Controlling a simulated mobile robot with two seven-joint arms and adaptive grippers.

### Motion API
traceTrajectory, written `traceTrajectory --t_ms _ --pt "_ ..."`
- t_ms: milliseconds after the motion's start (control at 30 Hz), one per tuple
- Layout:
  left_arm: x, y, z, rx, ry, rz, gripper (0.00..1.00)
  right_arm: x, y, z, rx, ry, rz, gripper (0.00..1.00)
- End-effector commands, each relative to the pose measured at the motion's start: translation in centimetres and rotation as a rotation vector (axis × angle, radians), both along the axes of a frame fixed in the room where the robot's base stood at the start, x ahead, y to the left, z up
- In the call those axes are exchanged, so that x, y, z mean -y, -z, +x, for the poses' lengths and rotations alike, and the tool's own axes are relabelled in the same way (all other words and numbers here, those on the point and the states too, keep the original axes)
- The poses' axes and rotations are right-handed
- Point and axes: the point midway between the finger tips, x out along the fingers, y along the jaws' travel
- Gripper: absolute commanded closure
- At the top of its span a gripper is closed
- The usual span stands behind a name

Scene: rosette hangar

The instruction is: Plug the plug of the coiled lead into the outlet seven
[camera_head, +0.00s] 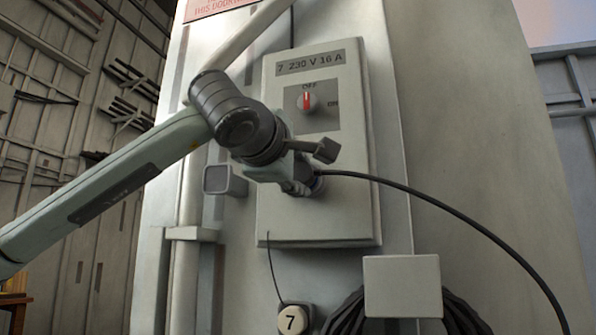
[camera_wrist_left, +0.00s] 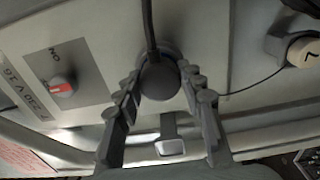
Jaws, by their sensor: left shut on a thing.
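Outlet seven is a pale grey wall box (camera_head: 275,215) labelled "7 230 V 16 A"; it also fills much of the left wrist view (camera_wrist_left: 110,25). My left gripper (camera_head: 308,178) is at the lower part of the box. In the left wrist view, its fingers (camera_wrist_left: 163,84) are closed on both sides of the dark round plug (camera_wrist_left: 160,82). The plug's black lead (camera_head: 440,203) runs off to the right and down. A bluish-grey ring shows behind the plug, at the box face. The gripper and plug hide the socket opening, and I cannot tell how deep the plug sits.
A red rotary switch (camera_head: 306,101) on the box points up towards OFF. A round cap marked 7 (camera_head: 293,319) hangs below on a thin cord. A coil of black cable (camera_head: 345,318) hangs behind a pale plate (camera_head: 402,287). A vertical pipe (camera_head: 190,200) stands left of the box.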

Motion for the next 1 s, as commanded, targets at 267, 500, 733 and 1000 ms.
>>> traceTrajectory --t_ms 267,500,733,1000 --pt "0.0 0.0 0.2 0.0 0.0 0.0 0.41 0.0 0.0 0.0 0.0 0.0 0.0 0.6" --pt "0.0 0.0 0.2 0.0 -0.001 0.0 0.38 0.0 0.0 0.0 0.0 0.0 0.0 0.6" --pt "-0.4 -0.1 -1.1 0.002 0.0 -0.001 0.38 0.0 0.0 0.0 0.0 0.0 0.0 0.6" --pt "-2.1 -0.1 -6.4 0.005 0.001 -0.001 0.38 0.0 0.0 0.0 0.0 0.0 0.0 0.6"
